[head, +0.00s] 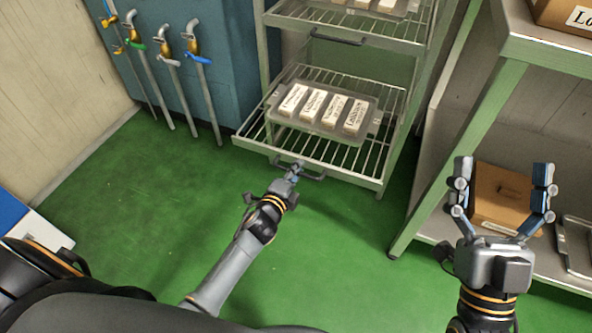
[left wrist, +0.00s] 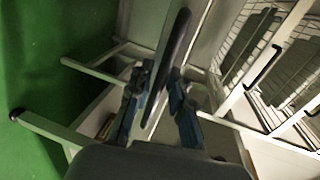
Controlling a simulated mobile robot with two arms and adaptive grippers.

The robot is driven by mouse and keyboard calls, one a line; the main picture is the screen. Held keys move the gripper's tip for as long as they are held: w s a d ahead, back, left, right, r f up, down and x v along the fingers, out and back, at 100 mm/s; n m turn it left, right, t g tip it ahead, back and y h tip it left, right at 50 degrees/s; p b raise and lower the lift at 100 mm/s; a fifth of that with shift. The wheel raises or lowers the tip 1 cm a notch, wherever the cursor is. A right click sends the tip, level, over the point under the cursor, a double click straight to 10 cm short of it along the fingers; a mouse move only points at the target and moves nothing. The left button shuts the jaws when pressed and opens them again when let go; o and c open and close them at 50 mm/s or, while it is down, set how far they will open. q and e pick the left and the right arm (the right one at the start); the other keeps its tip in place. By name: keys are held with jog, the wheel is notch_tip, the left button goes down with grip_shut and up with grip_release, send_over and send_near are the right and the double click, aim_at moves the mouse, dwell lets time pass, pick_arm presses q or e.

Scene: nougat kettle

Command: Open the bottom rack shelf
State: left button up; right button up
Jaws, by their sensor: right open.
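The bottom rack shelf (head: 375,165) is a wire shelf low on the metal rack, and its front corner juts out past the rack's left post. Its handle (head: 314,178) is a dark bar on the front edge. My left gripper (head: 294,170) is at the left part of this handle. My right gripper (head: 505,188) is open and empty, held to the right in front of the lower shelf of a bench.
A tray (head: 370,122) with several labelled white blocks rests on the bottom shelf. An upper shelf (head: 405,42) with its own handle is above. A brown box (head: 500,195) is in the bench at right. Several pipes with valves (head: 205,95) stand left. Green floor (head: 130,200) is clear.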

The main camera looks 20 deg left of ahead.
pick_arm(q)
jog(key=shift+s, duration=0.1)
jog(key=v, duration=1.1)
jog(key=shift+s, duration=0.4)
